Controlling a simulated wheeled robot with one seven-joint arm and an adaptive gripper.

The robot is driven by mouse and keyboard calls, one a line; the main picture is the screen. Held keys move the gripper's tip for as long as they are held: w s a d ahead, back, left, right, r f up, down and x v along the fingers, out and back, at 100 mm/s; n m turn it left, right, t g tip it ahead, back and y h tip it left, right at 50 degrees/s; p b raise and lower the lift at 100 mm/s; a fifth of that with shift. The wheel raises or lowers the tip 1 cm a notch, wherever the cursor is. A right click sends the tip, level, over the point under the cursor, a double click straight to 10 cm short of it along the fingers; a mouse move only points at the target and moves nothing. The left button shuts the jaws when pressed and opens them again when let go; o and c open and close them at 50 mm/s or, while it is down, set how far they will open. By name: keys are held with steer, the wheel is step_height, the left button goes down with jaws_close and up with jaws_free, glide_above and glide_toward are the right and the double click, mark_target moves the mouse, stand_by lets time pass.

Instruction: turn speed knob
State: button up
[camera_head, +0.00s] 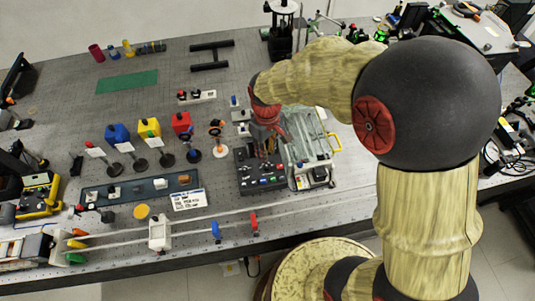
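A dark control box (246,184) with several small knobs and coloured buttons on top sits near the front edge of the bench. Which of its knobs is the speed knob is too small to tell. My gripper (264,151), below a red wrist, points down over the back part of this box. Its fingers are small and dark against the box, so I cannot tell whether they are open or touching a knob. My gripper covers part of the box's back.
A pale instrument with a clear top (311,150) stands right beside the box.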

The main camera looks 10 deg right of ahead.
mark_target(267, 166)
steer(key=shift+s, duration=0.2)
steer(key=shift+f, duration=0.25)
step_height(267, 166, down, 7)
steer(key=shift+f+b, duration=0.1)
steer(key=shift+b, duration=0.45)
steer(key=shift+c, duration=0.9)
steer(key=c, duration=0.4)
jaws_close()
